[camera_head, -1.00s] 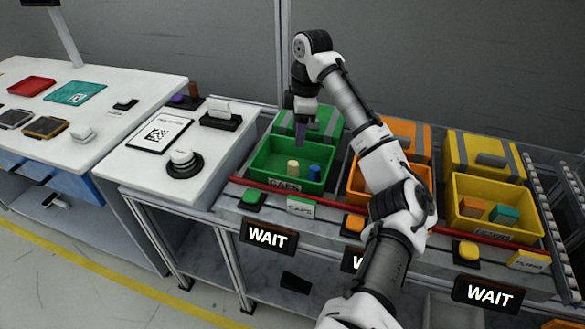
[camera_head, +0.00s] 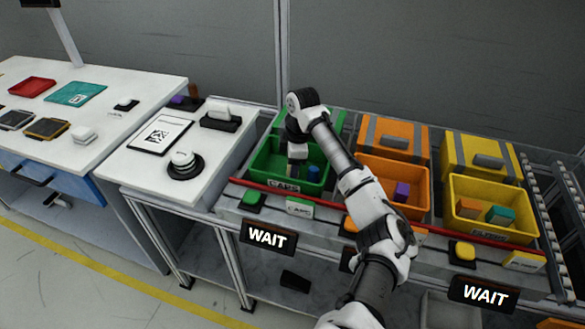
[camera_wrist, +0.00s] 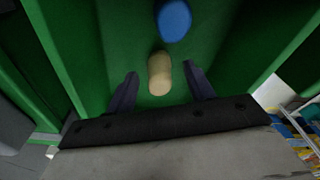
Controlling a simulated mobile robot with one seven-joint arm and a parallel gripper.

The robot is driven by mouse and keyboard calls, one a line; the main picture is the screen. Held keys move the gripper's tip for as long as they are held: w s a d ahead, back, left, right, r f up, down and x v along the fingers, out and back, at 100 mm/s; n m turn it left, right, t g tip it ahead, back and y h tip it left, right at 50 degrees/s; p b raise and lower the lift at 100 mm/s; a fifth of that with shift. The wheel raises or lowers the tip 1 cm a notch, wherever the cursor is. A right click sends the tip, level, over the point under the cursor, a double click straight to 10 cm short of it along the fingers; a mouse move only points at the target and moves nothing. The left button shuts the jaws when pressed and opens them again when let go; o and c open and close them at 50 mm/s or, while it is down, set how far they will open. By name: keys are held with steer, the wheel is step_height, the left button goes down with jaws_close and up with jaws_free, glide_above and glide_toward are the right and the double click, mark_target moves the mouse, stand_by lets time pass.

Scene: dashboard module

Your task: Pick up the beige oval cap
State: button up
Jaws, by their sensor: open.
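The beige oval cap (camera_wrist: 159,73) stands on the floor of the green bin in the wrist view, between the two fingers of my gripper (camera_wrist: 162,90). The fingers are open, with a gap on each side of the cap. In the head view my gripper (camera_head: 296,172) is lowered into the green bin (camera_head: 262,167) and hides the cap. A blue cap (camera_wrist: 174,20) is just beyond the beige one in the wrist view; it also shows in the head view (camera_head: 313,173), right of my gripper.
The green bin's walls rise close on both sides of my gripper. An orange bin (camera_head: 420,211) with a purple block (camera_head: 402,191) stands to the right, then a yellow bin (camera_head: 457,222) with blocks. A red rail (camera_head: 330,209) runs along the front.

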steer(key=c, duration=1)
steer(key=shift+r, duration=0.1)
steer(key=shift+c, duration=0.2)
step_height(320, 180, up, 20)
steer(key=shift+f+b, duration=0.1)
steer(key=shift+b, duration=0.3)
steer(key=shift+c, duration=0.2)
